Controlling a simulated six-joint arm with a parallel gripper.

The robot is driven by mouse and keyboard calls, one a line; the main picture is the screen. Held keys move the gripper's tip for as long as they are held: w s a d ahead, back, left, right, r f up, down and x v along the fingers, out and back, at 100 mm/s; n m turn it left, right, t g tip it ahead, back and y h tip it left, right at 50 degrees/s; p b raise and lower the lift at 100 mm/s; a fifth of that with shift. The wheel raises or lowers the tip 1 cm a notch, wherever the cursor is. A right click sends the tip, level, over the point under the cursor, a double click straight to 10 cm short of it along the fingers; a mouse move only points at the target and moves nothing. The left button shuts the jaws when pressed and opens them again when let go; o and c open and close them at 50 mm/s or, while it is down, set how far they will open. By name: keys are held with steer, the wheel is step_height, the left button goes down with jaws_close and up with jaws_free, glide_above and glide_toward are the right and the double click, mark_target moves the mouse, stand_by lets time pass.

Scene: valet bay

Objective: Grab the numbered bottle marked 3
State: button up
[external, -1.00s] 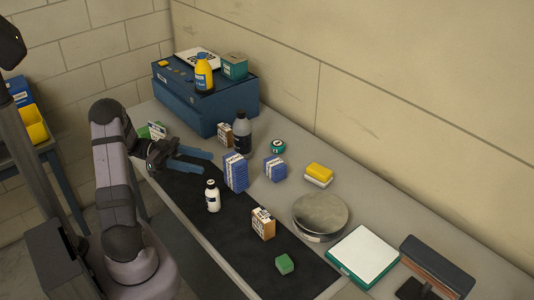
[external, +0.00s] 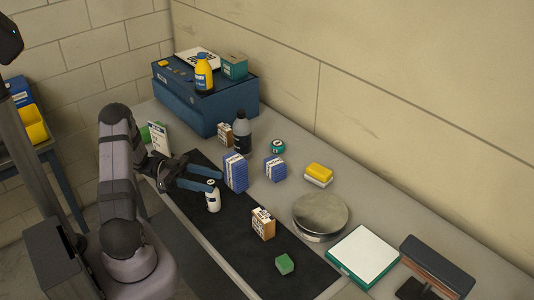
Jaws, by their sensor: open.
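Several bottles are in view, and no number can be read on any of them. A small white bottle (external: 213,202) with a dark cap and dark label stands upright on the black mat (external: 230,245). A grey bottle (external: 243,138) with a dark label stands behind the blue boxes. A yellow bottle (external: 203,77) stands on the blue case. My gripper (external: 217,181) is open, with its blue fingers level with the top of the white bottle and partly in front of or beside it. I cannot tell whether they touch it.
Blue-and-white boxes (external: 235,172) stand close right of my gripper. An orange-brown box (external: 263,224) and a green block (external: 285,263) are nearer the front. A round metal pan (external: 320,214) and a white-topped scale (external: 362,255) lie right. The blue case (external: 210,104) stands at the back.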

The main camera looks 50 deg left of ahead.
steer(key=p+x, duration=0.2)
steer(key=x, duration=0.3)
steer(key=shift+d+f+p, duration=0.15)
steer(key=shift+f+p, duration=0.05)
steer(key=shift+p, duration=0.2)
steer(key=shift+s, duration=0.1)
steer(key=shift+c, duration=0.3)
jaws_close()
